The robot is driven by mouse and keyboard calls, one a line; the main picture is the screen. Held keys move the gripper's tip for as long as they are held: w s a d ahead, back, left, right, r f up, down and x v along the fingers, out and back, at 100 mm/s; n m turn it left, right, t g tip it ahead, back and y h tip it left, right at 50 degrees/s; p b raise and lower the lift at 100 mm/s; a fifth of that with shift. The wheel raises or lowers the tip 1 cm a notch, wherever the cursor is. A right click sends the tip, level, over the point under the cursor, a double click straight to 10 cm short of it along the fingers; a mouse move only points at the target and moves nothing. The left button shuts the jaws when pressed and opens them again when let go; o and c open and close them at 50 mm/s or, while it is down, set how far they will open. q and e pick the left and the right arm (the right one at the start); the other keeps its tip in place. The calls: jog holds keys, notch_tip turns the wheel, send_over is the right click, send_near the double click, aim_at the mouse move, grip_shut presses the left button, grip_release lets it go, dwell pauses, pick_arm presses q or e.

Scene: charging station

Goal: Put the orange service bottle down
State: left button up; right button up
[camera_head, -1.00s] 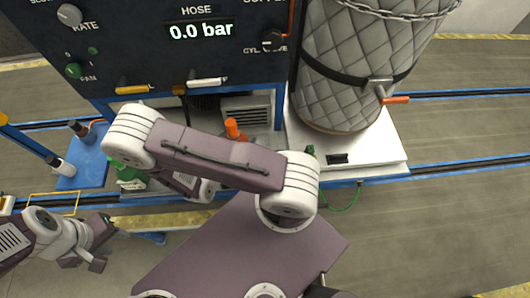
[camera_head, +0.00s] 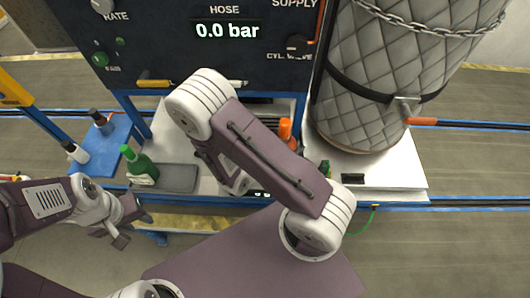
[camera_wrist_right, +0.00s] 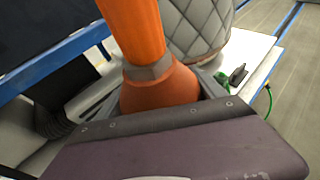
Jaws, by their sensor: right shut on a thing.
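The orange service bottle (camera_head: 286,131) shows only in part behind my right arm in the head view. In the right wrist view the orange bottle (camera_wrist_right: 138,30) fills the middle, with a grey collar above a wider orange body. My right gripper (camera_wrist_right: 158,88) is shut on it, one grey finger on each side. The bottle's base is hidden, so I cannot tell whether it touches a surface. My left gripper (camera_head: 128,222) is open and empty at the lower left, in front of the bench edge.
A green bottle (camera_head: 142,168) stands beside a grey tray (camera_head: 178,178) on the bench. Two more bottles stand on a blue shelf (camera_head: 98,158) at the left. A quilted tank (camera_head: 362,100) stands on a white platform (camera_head: 400,182) at the right. A dark panel (camera_head: 160,40) rises behind.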

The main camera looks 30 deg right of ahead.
jog(key=w+a+f+p, duration=0.1)
jog(key=w+f, duration=0.1)
jog(key=f, duration=0.1)
jog(key=w+a+f+p, duration=0.1)
jog(key=w+f, duration=0.2)
jog(key=w+a+f, duration=0.1)
jog(key=w+f, duration=0.2)
jog(key=shift+w+p, duration=0.15)
jog(key=shift+p, duration=0.25)
jog(key=shift+f, duration=0.15)
jog(key=o, duration=2)
